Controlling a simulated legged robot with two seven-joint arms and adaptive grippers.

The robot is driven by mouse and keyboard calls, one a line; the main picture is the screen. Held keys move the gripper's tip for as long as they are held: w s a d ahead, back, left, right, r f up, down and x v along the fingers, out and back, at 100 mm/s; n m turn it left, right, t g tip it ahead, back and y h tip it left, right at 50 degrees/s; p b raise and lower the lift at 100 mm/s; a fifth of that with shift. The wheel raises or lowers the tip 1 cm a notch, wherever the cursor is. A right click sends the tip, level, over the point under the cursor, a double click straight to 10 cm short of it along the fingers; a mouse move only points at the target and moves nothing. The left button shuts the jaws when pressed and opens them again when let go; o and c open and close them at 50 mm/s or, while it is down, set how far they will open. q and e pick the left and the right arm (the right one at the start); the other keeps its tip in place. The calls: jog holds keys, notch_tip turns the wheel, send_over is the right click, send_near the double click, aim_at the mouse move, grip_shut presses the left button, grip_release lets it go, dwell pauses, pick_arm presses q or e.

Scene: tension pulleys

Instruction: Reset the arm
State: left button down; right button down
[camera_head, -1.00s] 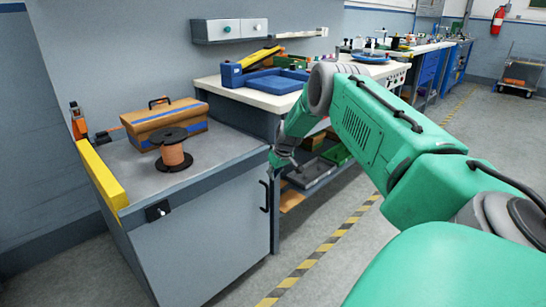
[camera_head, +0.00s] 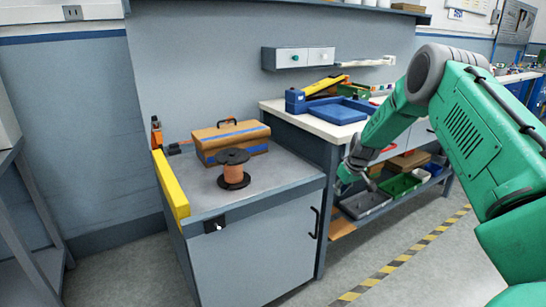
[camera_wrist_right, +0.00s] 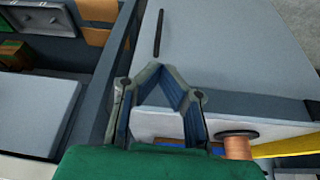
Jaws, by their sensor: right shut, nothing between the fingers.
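My right arm, green with grey joints, comes in from the right in the head view. Its gripper (camera_head: 350,176) hangs beside the right edge of the grey cabinet (camera_head: 262,255), in front of the workbench shelves. In the right wrist view the gripper (camera_wrist_right: 160,72) has its fingertips together with nothing between them. A copper-coloured spool with dark flanges (camera_head: 234,174) stands upright on the cabinet top, apart from the gripper. The spool also shows at the lower right of the wrist view (camera_wrist_right: 238,148). My left gripper is not in view.
An orange-brown toolbox (camera_head: 231,142) sits behind the spool. A yellow bar (camera_head: 171,184) runs along the cabinet's left edge. The workbench (camera_head: 315,123) holds a blue tray (camera_head: 338,112), with bins on the shelf below. A grey rack (camera_head: 35,215) stands at far left. Floor in front is clear.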

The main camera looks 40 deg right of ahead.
jog(key=s+a+f+n+g, duration=0.1)
jog(key=s+a+f, duration=0.25)
jog(key=a, duration=0.45)
jog(key=s+a+f, duration=0.2)
jog(key=a+f, duration=0.3)
jog(key=a, duration=0.4)
jog(key=s+a+f+n+g, duration=0.1)
jog(key=s+a+f, duration=0.25)
jog(key=a, duration=0.45)
jog(key=s+a+f, duration=0.1)
jog(key=s+a, duration=0.7)
jog(key=s, duration=0.4)
jog(key=s+a+f+n+g+y, duration=0.1)
jog(key=s+a, duration=0.7)
jog(key=s, duration=0.4)
jog(key=shift+a+g, duration=0.3)
